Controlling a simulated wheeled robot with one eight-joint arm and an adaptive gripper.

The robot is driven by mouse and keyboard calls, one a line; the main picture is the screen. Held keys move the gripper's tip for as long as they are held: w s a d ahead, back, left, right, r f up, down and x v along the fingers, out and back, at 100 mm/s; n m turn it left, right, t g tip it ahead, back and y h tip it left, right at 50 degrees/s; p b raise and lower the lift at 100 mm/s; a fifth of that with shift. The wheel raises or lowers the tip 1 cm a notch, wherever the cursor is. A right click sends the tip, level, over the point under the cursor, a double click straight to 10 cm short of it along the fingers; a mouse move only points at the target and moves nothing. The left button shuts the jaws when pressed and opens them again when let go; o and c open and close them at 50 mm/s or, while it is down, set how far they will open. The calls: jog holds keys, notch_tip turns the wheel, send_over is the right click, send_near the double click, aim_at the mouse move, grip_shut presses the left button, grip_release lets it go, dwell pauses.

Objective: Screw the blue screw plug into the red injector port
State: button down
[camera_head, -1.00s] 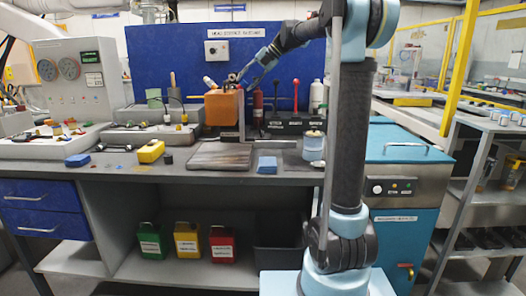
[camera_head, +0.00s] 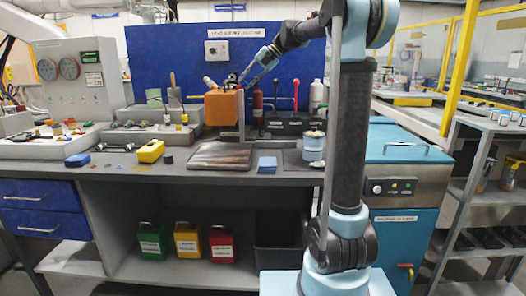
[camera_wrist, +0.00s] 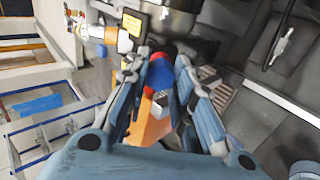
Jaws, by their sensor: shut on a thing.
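My gripper (camera_wrist: 160,68) is shut on the blue screw plug (camera_wrist: 159,74), which shows between the fingertips in the wrist view. Red of the injector port (camera_wrist: 148,91) shows right beside and below the plug. I cannot tell whether the plug's thread is inside the port, as the fingers hide part of both. In the head view my gripper (camera_head: 234,80) is over the top of an orange block (camera_head: 220,108) at the back of the bench. The plug and the port are too small to make out there.
A red-handled lever (camera_head: 295,92) and a white bottle (camera_head: 316,96) stand right of the block. A dark flat plate (camera_head: 220,156), a blue block (camera_head: 267,165) and a yellow box (camera_head: 150,151) lie on the bench in front. A blue panel (camera_head: 165,50) rises behind.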

jog(key=m, duration=1.1)
jog(key=shift+m, duration=0.6)
jog(key=shift+m, duration=1.2)
jog(key=m, duration=0.8)
jog(key=shift+f, duration=0.1)
jog(key=shift+m, duration=0.8)
